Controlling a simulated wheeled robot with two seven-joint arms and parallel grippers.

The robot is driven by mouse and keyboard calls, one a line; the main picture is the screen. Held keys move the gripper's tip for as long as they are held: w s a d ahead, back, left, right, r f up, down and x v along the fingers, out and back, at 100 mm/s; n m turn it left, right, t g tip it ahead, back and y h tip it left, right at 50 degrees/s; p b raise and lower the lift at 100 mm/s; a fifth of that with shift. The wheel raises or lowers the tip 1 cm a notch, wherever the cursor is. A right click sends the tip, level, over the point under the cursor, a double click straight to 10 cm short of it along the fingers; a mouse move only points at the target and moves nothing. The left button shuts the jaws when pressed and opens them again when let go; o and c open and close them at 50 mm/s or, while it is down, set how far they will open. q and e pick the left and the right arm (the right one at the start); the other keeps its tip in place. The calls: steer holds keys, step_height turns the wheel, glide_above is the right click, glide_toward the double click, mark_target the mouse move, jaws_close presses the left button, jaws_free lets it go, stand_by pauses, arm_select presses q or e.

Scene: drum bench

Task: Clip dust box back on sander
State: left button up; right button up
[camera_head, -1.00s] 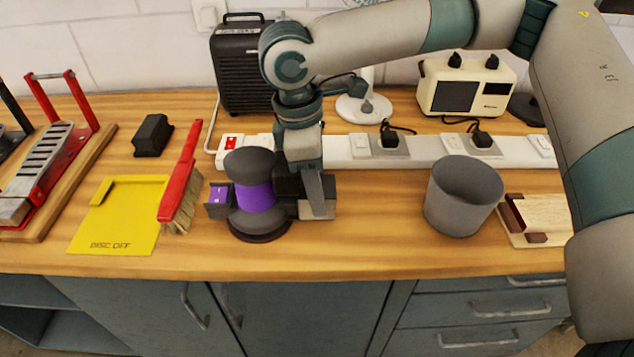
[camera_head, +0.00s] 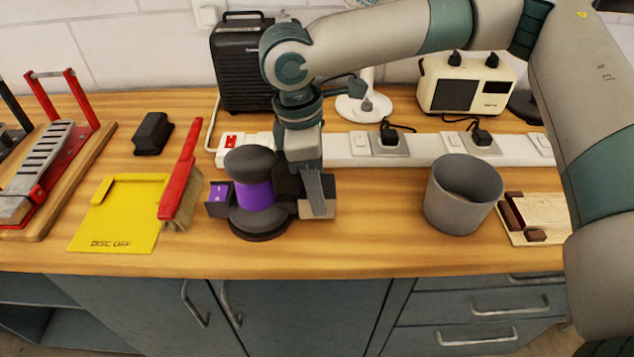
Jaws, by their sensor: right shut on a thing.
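The sander (camera_head: 254,190), with a dark grey head, a purple body and a round dark base, stands upright on the bench, left of the middle. The dust box (camera_head: 288,185) is a dark block at the sander's right side. My right gripper (camera_head: 318,205) points down over the box and is shut on it. The box sits against the sander or very close to it; I cannot tell whether it is clipped, because the fingers hide much of it. My left gripper is not in view.
A brush (camera_head: 184,180) lies over a yellow "disc off" card (camera_head: 115,225) on the left. A white power strip (camera_head: 350,150) runs behind the sander. The bench front is clear.

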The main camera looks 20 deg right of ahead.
steer(key=shift+f, duration=0.1)
steer(key=o, duration=1)
step_height(320, 180, up, 17)
steer(key=a, duration=0.2)
steer(key=shift+w+a, duration=0.3)
steer(key=shift+w, duration=0.05)
